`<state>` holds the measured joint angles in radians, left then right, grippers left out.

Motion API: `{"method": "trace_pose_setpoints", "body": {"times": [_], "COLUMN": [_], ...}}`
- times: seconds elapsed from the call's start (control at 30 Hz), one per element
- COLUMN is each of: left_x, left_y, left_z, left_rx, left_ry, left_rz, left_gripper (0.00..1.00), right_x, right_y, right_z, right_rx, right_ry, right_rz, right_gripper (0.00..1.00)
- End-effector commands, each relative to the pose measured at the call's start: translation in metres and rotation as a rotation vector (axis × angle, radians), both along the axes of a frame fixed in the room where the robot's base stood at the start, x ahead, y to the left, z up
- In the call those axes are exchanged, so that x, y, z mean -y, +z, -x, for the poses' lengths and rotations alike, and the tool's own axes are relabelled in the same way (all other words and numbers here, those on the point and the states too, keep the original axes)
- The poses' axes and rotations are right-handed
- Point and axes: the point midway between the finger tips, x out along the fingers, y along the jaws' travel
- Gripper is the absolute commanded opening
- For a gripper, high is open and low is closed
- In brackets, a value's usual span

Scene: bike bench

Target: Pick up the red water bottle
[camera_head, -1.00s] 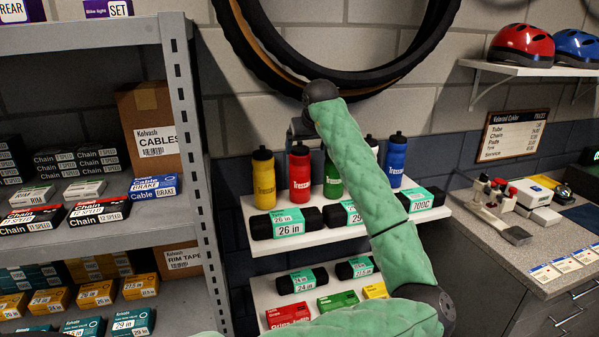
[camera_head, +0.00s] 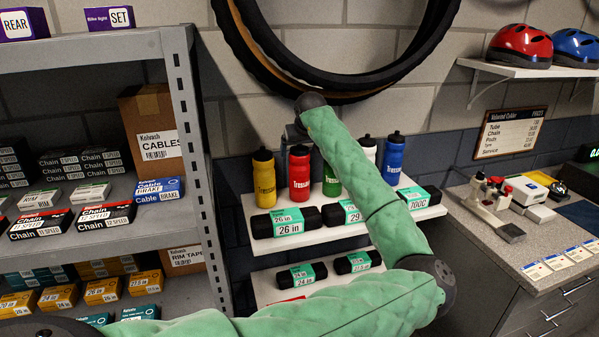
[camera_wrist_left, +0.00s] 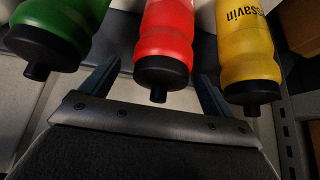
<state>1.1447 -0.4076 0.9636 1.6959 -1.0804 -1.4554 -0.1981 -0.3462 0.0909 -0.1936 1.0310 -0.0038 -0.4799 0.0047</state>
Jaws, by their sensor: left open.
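The red water bottle (camera_head: 300,178) with a black cap stands on the upper white shelf (camera_head: 318,236), between a yellow bottle (camera_head: 264,180) and a green bottle (camera_head: 331,178). My left gripper (camera_head: 297,133) is at the red bottle's cap in the head view, mostly hidden by my wrist. In the left wrist view the picture is inverted, and the open gripper (camera_wrist_left: 155,88) has one finger on each side of the red bottle (camera_wrist_left: 165,35). My right gripper is not in view.
The green bottle (camera_wrist_left: 48,35) and yellow bottle (camera_wrist_left: 245,40) stand close on either side. White and blue bottles (camera_head: 392,160) stand farther right. A grey rack (camera_head: 180,90) rises at the left, and a tire (camera_head: 245,50) hangs above.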

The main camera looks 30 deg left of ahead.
Motion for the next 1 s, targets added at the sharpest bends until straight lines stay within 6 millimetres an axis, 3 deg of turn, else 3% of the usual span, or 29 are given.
{"method": "trace_pose_setpoints", "body": {"times": [0.37,0.7,1.0], "left_x": [-0.0036,-0.0034,-0.0027], "left_y": [-0.0084,-0.0082,-0.0074], "left_z": [-0.003,-0.0029,-0.0019], "left_rx": [0.0,0.0,0.001], "left_ry": [0.0,0.0,0.0], "left_rz": [0.0,0.0,-0.001], "left_gripper": [0.88,0.27,0.26], "right_x": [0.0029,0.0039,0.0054], "right_y": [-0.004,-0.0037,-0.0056], "right_z": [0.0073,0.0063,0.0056], "right_rx": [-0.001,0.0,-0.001], "right_ry": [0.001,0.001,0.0], "right_rz": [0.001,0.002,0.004], "right_gripper": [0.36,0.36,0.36]}}
